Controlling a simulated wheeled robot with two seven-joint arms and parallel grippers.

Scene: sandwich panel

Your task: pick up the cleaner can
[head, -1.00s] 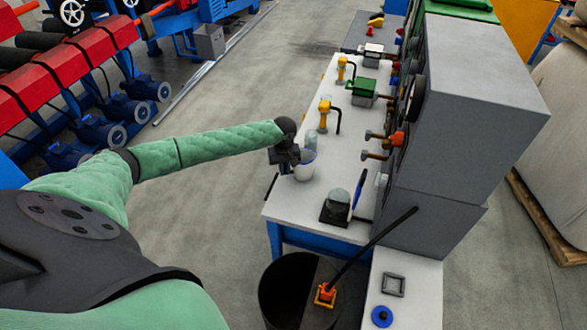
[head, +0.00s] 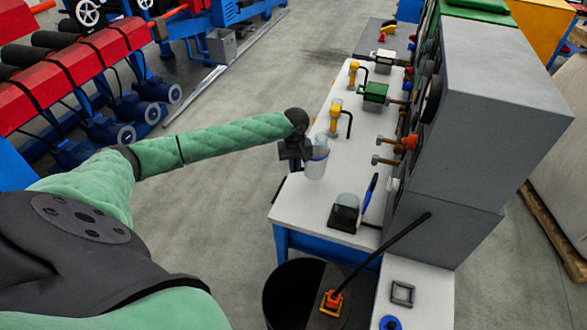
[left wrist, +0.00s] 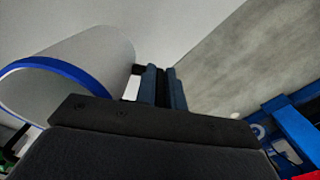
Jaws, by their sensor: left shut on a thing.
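The cleaner can (head: 315,166) is a white can with a blue rim, over the left edge area of the white bench top in the head view. In the left wrist view the can (left wrist: 85,65) lies to the left of the fingers, its blue-rimmed opening facing the camera. My left gripper (head: 299,160) is at the can's left side. Its dark fingers (left wrist: 165,85) are close together beside the can's wall, shut on a part of the can, seemingly its handle. The exact contact is hidden. My right gripper is not in view.
On the white bench (head: 292,205) stand a black item with a clear dome (head: 345,212), yellow fittings (head: 335,118) and a green box (head: 374,93). A grey cabinet (head: 480,130) bounds the right. A dark bin (head: 290,295) stands in front. Open floor lies left.

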